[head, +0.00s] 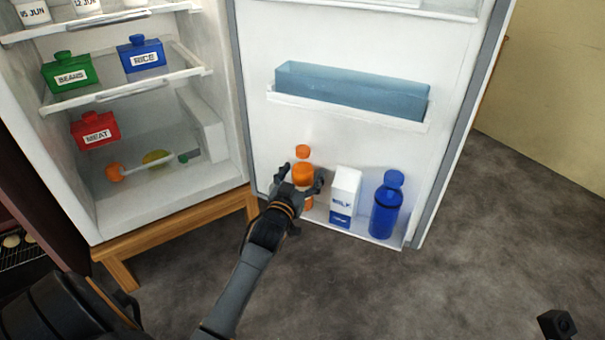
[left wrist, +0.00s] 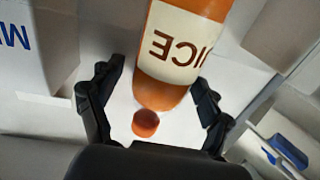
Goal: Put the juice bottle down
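The orange juice bottle (head: 303,174) with its orange cap stands upright on the bottom shelf of the open fridge door, left of the milk carton. My left gripper (head: 302,183) is at the bottle, with its fingers on either side. In the left wrist view, the juice bottle (left wrist: 163,92) with its label sits between the spread fingers of the gripper (left wrist: 157,105), and gaps show on both sides. The lower part of the bottle is partly hidden by the gripper in the head view. A dark piece (head: 556,324) at the lower right may be part of my right arm; its fingers cannot be made out.
A milk carton (head: 345,196) and a blue bottle (head: 387,205) stand right of the juice on the door shelf (head: 367,237). A blue bin (head: 352,91) sits above. Fridge shelves at left hold green (head: 70,73), blue (head: 141,56) and red (head: 95,132) containers.

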